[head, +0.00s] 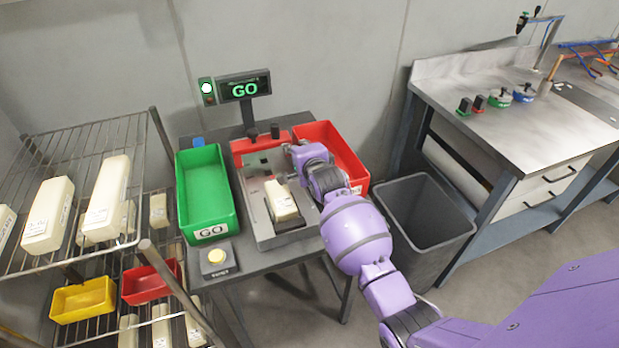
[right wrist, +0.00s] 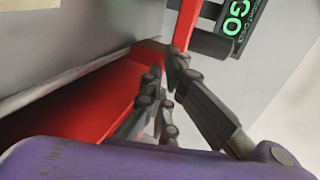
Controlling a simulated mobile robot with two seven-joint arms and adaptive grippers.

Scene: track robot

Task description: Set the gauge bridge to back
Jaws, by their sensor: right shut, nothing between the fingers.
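The gauge bridge appears as a red bar (head: 243,146) with dark knobs, lying across the back end of the grey gauge fixture (head: 252,205). A cream block (head: 281,199) with a label sits in the fixture, in front of the bar. My right gripper (head: 287,150) is shut and empty at the bar's right end, partly hidden by its own wrist. In the right wrist view, its fingers (right wrist: 163,70) are close together beside a red bar (right wrist: 183,25) and a dark cylinder. I cannot tell whether they touch the bar. My left gripper is not in view.
A green GO bin (head: 209,230) stands left of the fixture, a red bin (head: 345,155) right of it under my arm. A lit GO display (head: 243,88) stands behind.

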